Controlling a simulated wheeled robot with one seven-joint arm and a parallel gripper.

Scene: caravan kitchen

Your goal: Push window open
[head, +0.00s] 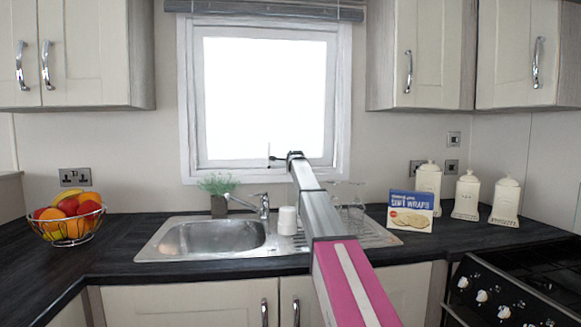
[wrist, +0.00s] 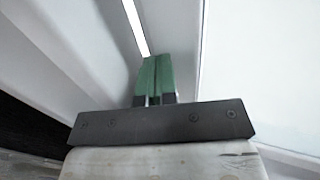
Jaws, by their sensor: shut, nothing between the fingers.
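The window (head: 265,90) is on the back wall above the sink, with a white frame and a bright pane. A thin upright handle (head: 268,150) shows at the bottom of its sash. My arm reaches over the sink to the window's lower edge. My gripper (head: 274,157) is shut and empty, its tips pointing left close to the handle; I cannot tell whether they touch. In the wrist view, my green fingers (wrist: 155,78) are together beside pale frame surfaces, with the bright pane (wrist: 260,70) at right. I cannot tell whether the sash stands slightly out.
Below the arm are a sink (head: 212,238), a tap (head: 264,206), a white cup (head: 287,220) and glasses (head: 347,197). A potted plant (head: 217,192) stands under the window's left side. A wraps box (head: 411,211) and canisters (head: 466,196) stand right; a fruit basket (head: 70,222) stands left.

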